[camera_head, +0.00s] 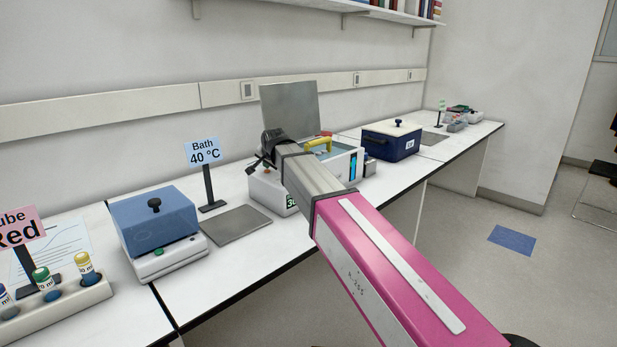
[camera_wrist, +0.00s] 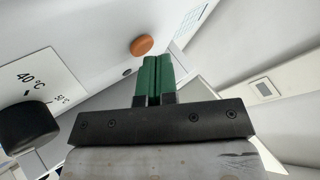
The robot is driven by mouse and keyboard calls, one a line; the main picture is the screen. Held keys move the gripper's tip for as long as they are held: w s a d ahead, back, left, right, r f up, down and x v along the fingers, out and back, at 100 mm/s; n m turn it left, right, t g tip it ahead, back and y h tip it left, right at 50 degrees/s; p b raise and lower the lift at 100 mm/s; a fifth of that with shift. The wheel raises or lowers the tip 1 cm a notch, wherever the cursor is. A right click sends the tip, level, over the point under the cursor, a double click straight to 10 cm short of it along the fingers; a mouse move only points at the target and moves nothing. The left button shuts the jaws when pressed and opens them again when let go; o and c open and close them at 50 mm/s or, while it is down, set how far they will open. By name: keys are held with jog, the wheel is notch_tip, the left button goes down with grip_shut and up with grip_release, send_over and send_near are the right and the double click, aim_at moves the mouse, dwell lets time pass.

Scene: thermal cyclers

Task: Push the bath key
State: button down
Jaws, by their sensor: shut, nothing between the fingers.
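In the wrist view, an orange round key (camera_wrist: 142,46) stands out from a white panel (camera_wrist: 85,45). A black knob (camera_wrist: 28,127) lies at the left, beside a scale marked 40 °C and 50 °C. My gripper (camera_wrist: 154,58) is shut, its green fingers together with nothing between them. In the picture, the fingertips are just below and right of the orange key; contact cannot be told. In the head view, my arm covers part of a white bath unit (camera_head: 268,192) with a raised grey lid (camera_head: 290,108).
A sign (camera_head: 202,151) reads Bath 40 °C. A blue-lidded unit (camera_head: 153,218) stands left of a grey plate (camera_head: 236,224). A tube rack (camera_head: 62,306) is at the lower left, and a dark blue box (camera_head: 390,143) stands farther right on the bench.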

jog(key=shift+r, duration=0.3)
jog(key=shift+r, duration=3)
